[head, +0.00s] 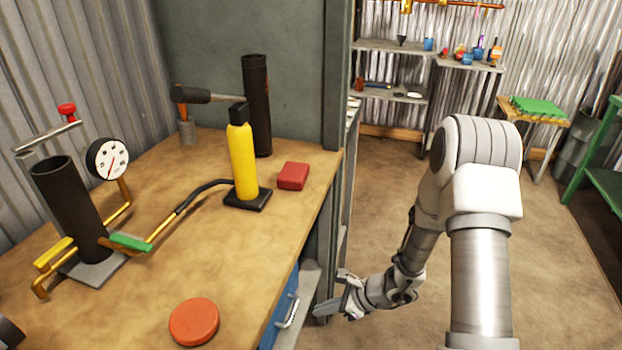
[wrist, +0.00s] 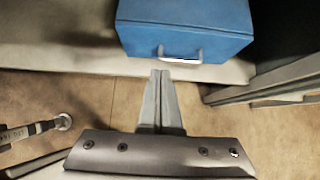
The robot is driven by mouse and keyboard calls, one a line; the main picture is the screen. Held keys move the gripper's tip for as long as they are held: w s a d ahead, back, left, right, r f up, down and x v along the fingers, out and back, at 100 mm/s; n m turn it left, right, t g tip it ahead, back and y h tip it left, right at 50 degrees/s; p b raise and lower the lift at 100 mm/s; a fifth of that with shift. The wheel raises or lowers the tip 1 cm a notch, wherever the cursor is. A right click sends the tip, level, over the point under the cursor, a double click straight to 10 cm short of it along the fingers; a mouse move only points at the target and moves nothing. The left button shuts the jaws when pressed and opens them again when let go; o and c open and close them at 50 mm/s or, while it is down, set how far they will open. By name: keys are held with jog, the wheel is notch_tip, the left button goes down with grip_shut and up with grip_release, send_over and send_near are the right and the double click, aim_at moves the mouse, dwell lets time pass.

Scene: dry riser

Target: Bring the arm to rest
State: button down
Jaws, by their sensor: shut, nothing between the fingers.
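My arm hangs down to the right of the workbench in the head view, with the forearm bent back toward the bench's side. My gripper (head: 330,308) is low, below the level of the bench top and beside its right edge. In the wrist view my gripper (wrist: 160,78) has its two fingers together, with nothing between them. It points toward a blue drawer unit (wrist: 185,25) with a metal handle (wrist: 180,58). The fingertips appear just short of the handle in the picture; I cannot tell the exact gap.
The workbench (head: 150,265) holds a red disc (head: 194,321), a yellow cylinder (head: 242,160), a red block (head: 293,176), a dark tube (head: 257,105) and a pipe with a gauge (head: 108,160). The blue drawer (head: 281,310) is under its edge. Floor (head: 375,225) is open to the right.

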jog(key=s+r+n+g+h, duration=0.1)
jog(key=s+r+n, duration=0.1)
jog(key=r+n, duration=0.6)
jog(key=s+r+n, duration=0.3)
jog(key=r, duration=0.9)
jog(key=s+d+r+n+t+h, duration=0.2)
jog(key=s+d+r+n+h, duration=0.25)
jog(key=s+r, duration=0.3)
jog(key=s+d+r+n+t+h, duration=0.2)
jog(key=s+d+r+n+h, duration=0.1)
jog(key=s+d+r+n, duration=0.4)
notch_tip(320, 180, up, 19)
jog(key=w+p, duration=0.1)
jog(key=p, duration=1.7)
jog(key=shift+a+r+m+p, duration=0.2)
jog(key=shift+a+m+p, duration=0.1)
jog(key=shift+a+m, duration=0.15)
